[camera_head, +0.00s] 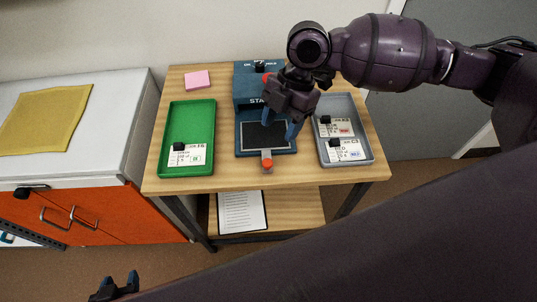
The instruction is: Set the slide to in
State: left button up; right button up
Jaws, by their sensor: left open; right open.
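A dark blue station (250,90) stands at the back middle of the wooden table, its lettering partly covered by my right gripper. Its low base holds a dark rectangular plate (262,137). A small grey slide tab (267,154) with an orange-red end sticks out at the front of the base. My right gripper (281,123) is open, pointing down over the right part of the plate, behind the tab. I cannot tell whether its fingertips touch the plate. My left gripper (119,285) is open and empty at the bottom left, far from the station.
A green tray (188,112) with a labelled card is left of the station. A grey tray (352,108) with two labelled cards is on the right. A pink pad (197,80) lies at the back left. A clipboard (242,212) rests on the lower shelf.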

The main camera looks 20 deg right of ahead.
aim_at(268, 162)
jog(key=b+x, duration=0.1)
jog(key=x, duration=0.7)
jog(key=shift+a+f, duration=0.1)
jog(key=shift+s+a+f, duration=0.1)
jog(key=shift+a+f, duration=0.05)
jog(key=shift+f, duration=0.4)
